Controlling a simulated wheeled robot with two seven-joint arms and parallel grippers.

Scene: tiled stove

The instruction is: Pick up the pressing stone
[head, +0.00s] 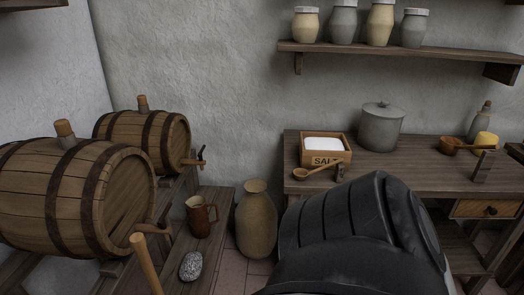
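The pressing stone is most likely the grey, speckled, rounded stone (190,265) low in the picture, left of the middle. It lies on a dark wooden bench (215,255), in front of a brown mug, and nothing is seen touching it. A large black ribbed part, apparently my own arm, fills the lower middle and right, to the right of the stone. Neither of my grippers can be made out in the head view.
Two barrels with taps (65,200) (140,135) stand at left. A brown mug (200,217) and a tall clay jar (256,220) are near the stone. A wooden handle (146,262) rises left of it. A table (430,175) at right holds a salt box (325,158) and pot (381,128).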

